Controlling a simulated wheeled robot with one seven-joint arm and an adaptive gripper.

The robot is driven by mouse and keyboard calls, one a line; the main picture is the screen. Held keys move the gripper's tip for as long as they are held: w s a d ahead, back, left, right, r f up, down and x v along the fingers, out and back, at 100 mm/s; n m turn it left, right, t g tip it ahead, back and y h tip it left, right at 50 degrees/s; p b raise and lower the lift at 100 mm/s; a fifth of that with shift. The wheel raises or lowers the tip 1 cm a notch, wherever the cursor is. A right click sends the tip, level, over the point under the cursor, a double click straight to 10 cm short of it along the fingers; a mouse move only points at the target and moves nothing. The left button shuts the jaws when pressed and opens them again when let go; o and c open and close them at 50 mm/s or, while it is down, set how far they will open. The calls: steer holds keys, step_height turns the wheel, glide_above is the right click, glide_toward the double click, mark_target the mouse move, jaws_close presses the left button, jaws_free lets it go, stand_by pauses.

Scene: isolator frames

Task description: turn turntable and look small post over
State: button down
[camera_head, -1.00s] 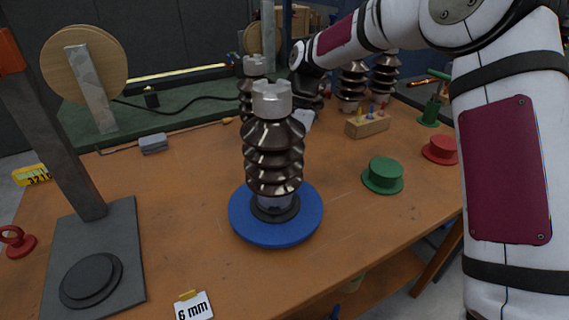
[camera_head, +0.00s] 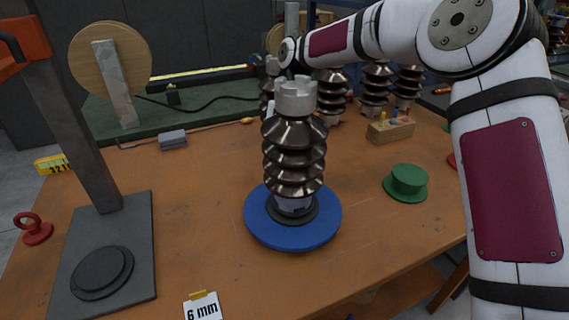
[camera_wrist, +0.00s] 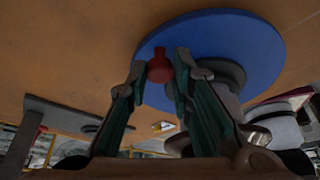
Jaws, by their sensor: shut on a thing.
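The small post (camera_head: 294,150), a brown glossy ribbed insulator with a pale grey notched cap, stands upright on the blue turntable (camera_head: 260,232). In the wrist view the blue turntable (camera_wrist: 240,40) fills the upper right, with the post's grey foot (camera_wrist: 228,98) partly seen behind a finger. My gripper (camera_wrist: 161,66) has its two fingers on either side of a red knob (camera_wrist: 159,71) at the turntable's edge and is shut on it. In the head view the post hides my gripper and the knob.
A green lidded piece (camera_head: 406,183) and a wooden block with small pegs (camera_head: 390,130) lie to the right. More ribbed posts (camera_head: 376,88) stand behind. A grey stand (camera_head: 140,225) and a "6 mm" card (camera_head: 203,307) are at the left and front.

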steer(key=shift+s+a+n, duration=0.1)
steer(key=shift+a+n, duration=0.15)
steer(key=shift+n, duration=0.15)
stand_by(0.3)
steer(key=c, duration=1.4)
jaws_free()
steer(key=v, duration=1.2)
steer(key=shift+f, duration=0.1)
